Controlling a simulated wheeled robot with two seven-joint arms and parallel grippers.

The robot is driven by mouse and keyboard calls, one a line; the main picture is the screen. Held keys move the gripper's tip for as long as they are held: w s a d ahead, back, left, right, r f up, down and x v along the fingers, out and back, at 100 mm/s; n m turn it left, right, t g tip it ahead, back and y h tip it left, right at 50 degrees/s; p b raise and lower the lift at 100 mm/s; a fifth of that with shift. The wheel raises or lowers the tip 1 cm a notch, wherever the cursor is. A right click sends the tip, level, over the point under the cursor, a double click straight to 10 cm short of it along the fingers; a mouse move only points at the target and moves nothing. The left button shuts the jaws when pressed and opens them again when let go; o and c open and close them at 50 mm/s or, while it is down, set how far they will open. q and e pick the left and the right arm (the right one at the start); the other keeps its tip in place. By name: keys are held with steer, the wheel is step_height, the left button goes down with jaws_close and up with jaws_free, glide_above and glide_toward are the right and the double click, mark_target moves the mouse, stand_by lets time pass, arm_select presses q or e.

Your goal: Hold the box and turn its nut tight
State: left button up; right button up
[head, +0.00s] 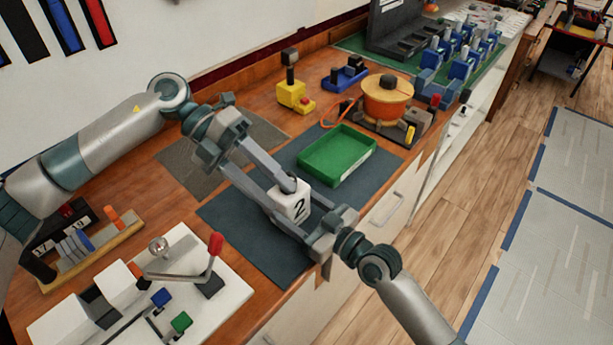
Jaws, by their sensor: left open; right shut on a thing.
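The white box (291,207) marked with a black 2 is over the dark mat in the middle of the bench. My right gripper (302,212) comes in from the lower right, shut on the box. My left gripper (279,194) comes from the upper left, its two long fingers spread apart and reaching down to the top and near side of the box. A grey piece at the top of the box, by a left fingertip, may be the nut, but the fingers partly cover it. I cannot tell whether the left fingers touch the box.
A green tray (338,154) lies just behind the box. An orange round device (386,97) and a yellow block (293,96) stand further back. A white fixture with a red-knobbed lever (215,244) is at the front left. A wooden rack (93,252) stands left of it.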

arm_select(q)
steer(key=n+h, duration=0.2)
steer(key=n, duration=0.1)
steer(key=n+t+h, duration=0.5)
steer(key=n+h, duration=0.1)
steer(key=n, duration=1.2)
glide_toward(307, 189)
step_height(307, 189, up, 3)
steer(key=a, duration=0.2)
steer(key=shift+w+r, duration=0.1)
steer(key=shift+w, duration=0.2)
steer(key=shift+d, duration=0.1)
steer(key=d, duration=0.4)
steer(key=s+d, duration=0.1)
steer(key=d, duration=0.6)
steer(key=shift+s+d, duration=0.2)
steer(key=shift+d, duration=0.15)
steer(key=shift+c, duration=0.3)
steer(key=c, duration=1)
